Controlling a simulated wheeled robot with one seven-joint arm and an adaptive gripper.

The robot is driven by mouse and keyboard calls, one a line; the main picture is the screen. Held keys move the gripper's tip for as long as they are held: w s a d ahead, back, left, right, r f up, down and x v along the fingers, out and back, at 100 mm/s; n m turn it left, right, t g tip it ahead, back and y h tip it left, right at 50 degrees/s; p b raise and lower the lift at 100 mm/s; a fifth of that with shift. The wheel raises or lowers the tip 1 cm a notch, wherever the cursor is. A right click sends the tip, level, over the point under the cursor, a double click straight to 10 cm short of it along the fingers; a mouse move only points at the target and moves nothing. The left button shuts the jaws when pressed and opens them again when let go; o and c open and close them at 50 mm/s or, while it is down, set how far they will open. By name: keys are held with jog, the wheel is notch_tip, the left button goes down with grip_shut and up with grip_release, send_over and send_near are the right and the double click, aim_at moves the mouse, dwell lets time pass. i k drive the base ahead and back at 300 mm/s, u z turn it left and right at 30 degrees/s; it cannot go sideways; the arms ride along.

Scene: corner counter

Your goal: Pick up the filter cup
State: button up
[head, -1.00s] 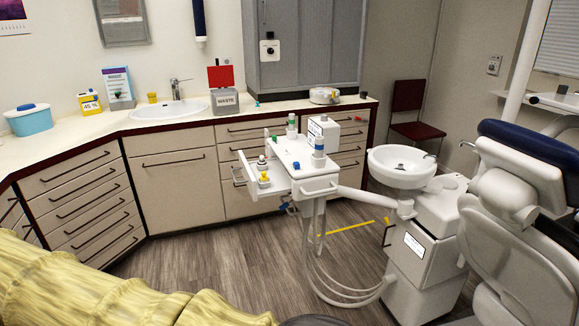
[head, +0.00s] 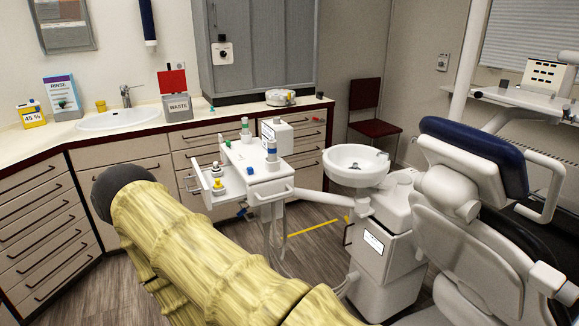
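I cannot tell for certain which thing is the filter cup. Small capped items, one with a yellow base (head: 219,188), stand on the pull-out shelf of the white dental unit (head: 250,160). My arm, in a yellow sleeve, crosses the lower foreground. My gripper is not in view.
The dental chair (head: 470,190) fills the right side. The counter (head: 40,140) holds a sink (head: 118,120), a red-lidded waste box (head: 176,100), and a yellow 45 % box (head: 31,115). A dark red chair (head: 375,110) stands behind. Hoses hang under the unit.

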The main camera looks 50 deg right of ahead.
aim_at(216, 168)
jog(key=z, duration=0.95)
jog(key=i, duration=0.15)
